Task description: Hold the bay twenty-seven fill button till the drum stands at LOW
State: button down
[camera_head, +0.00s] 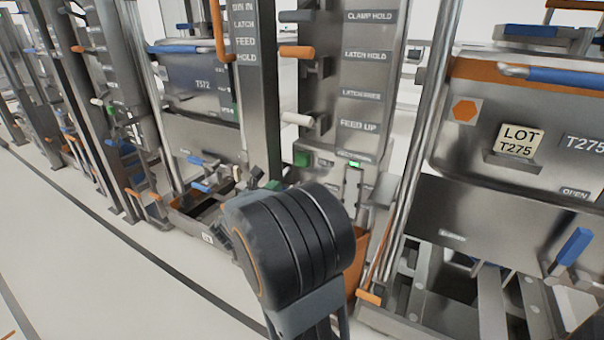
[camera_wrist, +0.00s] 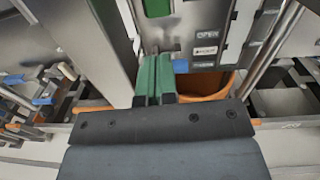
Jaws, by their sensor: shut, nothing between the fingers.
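My gripper (camera_wrist: 155,64) shows in the wrist view as two green fingers held together, shut and empty, pointing at the steel bay panel. A square green button (camera_wrist: 157,8) is at the top of that view, beyond the fingertips and apart from them in the picture. In the head view a green button (camera_head: 302,158) sits on the panel below the FEED UP label, beside a small lit green display (camera_head: 354,163). My dark wrist hides most of my gripper there. I cannot make out a bay number, a drum or a LOW mark.
An orange bin (camera_head: 357,262) stands low under the panel; it also shows in the wrist view (camera_wrist: 205,82). Orange and white levers stick out above the button. A bin marked T275 (camera_head: 470,110) hangs at right behind a steel post. Open floor lies at left.

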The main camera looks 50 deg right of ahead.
aim_at(304, 164)
jog(key=shift+s+d+m+g, duration=0.2)
jog(key=shift+s+m+g, duration=0.1)
jog(key=shift+m, duration=0.2)
jog(key=b+x, duration=0.1)
jog(key=x, duration=1.3)
jog(key=shift+b, duration=0.3)
jog(key=shift+w, duration=0.1)
